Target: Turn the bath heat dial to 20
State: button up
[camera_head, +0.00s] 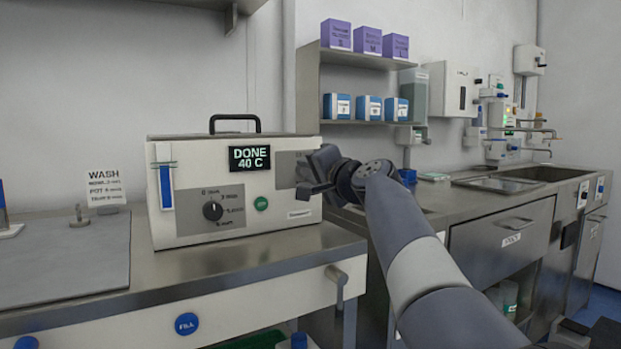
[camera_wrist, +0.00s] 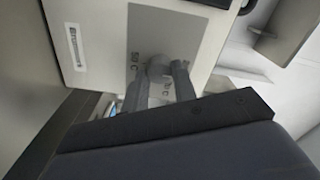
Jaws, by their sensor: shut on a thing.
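The bath unit (camera_head: 180,235) is a pale box with a black top handle. The right grey panel (camera_head: 287,166) is mostly covered by my gripper (camera_head: 307,183), so the dial there is hidden in the head view. In the wrist view, a round grey dial (camera_wrist: 160,66) sits on this panel between the two fingers of my gripper (camera_wrist: 161,78), which are shut on it.
A second black dial (camera_head: 213,211) with printed marks sits on the unit's left panel, beside a green button (camera_head: 261,203). Shelves with boxes (camera_head: 368,108) stand behind.

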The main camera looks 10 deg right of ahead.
jog(key=shift+n, duration=0.4)
jog(key=o, duration=1)
jog(key=shift+s, duration=0.1)
jog(key=v, duration=1)
jog(key=shift+s, duration=0.3)
jog(key=x, duration=1.1)
jog(key=shift+d, duration=0.1)
jog(key=shift+s, duration=0.1)
